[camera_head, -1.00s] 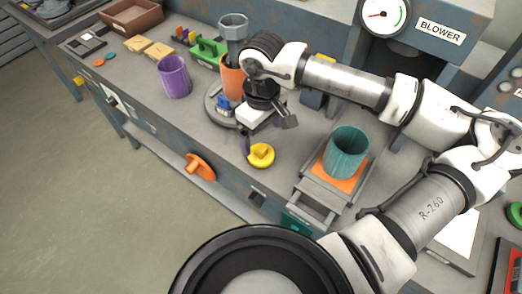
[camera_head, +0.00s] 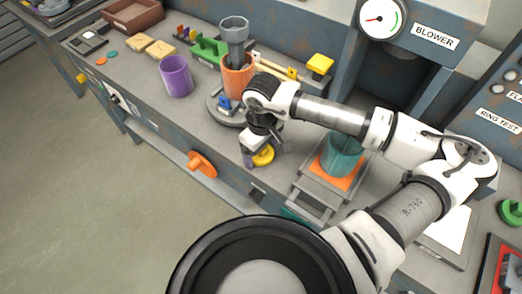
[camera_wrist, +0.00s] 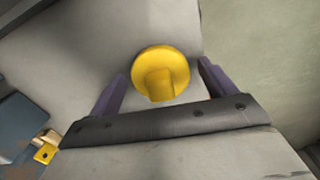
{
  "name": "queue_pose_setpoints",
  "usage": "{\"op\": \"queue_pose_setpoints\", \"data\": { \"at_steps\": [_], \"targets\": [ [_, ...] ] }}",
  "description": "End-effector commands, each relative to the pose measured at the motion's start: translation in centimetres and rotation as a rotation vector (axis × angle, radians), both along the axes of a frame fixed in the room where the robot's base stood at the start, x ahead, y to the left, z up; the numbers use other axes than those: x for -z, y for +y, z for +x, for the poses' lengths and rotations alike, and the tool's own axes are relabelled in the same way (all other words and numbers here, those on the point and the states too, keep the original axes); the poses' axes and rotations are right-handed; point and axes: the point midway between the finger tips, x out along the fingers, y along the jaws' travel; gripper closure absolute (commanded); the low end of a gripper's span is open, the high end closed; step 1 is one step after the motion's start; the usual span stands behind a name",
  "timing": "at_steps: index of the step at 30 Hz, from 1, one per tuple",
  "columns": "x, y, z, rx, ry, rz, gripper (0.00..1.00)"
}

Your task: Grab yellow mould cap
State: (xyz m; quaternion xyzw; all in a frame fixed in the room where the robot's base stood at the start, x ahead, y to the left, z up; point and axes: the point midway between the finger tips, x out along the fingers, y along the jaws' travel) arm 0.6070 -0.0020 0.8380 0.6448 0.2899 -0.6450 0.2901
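The yellow mould cap (camera_head: 264,157) is a round disc with a raised grip block on top. It lies on the bench near the front edge, and my arm partly hides it in the head view. In the wrist view, the cap (camera_wrist: 161,68) shows whole, in front of my gripper's dark palm bar. My gripper (camera_wrist: 162,70) is open, with one purple finger to the left of the cap and one to the right. Gaps show between the cap and both fingers. In the head view my gripper (camera_head: 266,154) is low over the cap; its height above the bench is hard to tell.
A teal cup (camera_head: 341,154) stands on an orange plate right of my gripper. An orange cup (camera_head: 239,78) with a grey hexagonal piece stands on a round base behind it. A purple cup (camera_head: 176,76) is to the left. A yellow-topped block (camera_head: 320,64) sits at the back.

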Motion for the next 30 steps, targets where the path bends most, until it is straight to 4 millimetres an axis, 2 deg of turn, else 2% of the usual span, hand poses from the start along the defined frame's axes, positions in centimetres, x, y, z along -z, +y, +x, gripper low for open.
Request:
{"op": "queue_pose_setpoints", "data": {
  "at_steps": [1, 9, 17, 22, 26, 30],
  "targets": [
    [0.0, 0.0, 0.0, 0.000, 0.000, 0.000, 0.24],
    [0.0, 0.0, 0.0, 0.000, 0.000, 0.000, 0.59],
    [-0.1, 0.0, 0.0, 0.001, -0.001, 0.000, 0.59],
    [-1.1, 0.0, 0.1, 0.001, -0.002, -0.001, 0.59],
    [-3.3, -0.1, 0.1, 0.001, -0.006, -0.002, 0.59],
    [-7.2, -0.1, 0.2, 0.002, -0.007, -0.004, 0.59]
  ]
}}
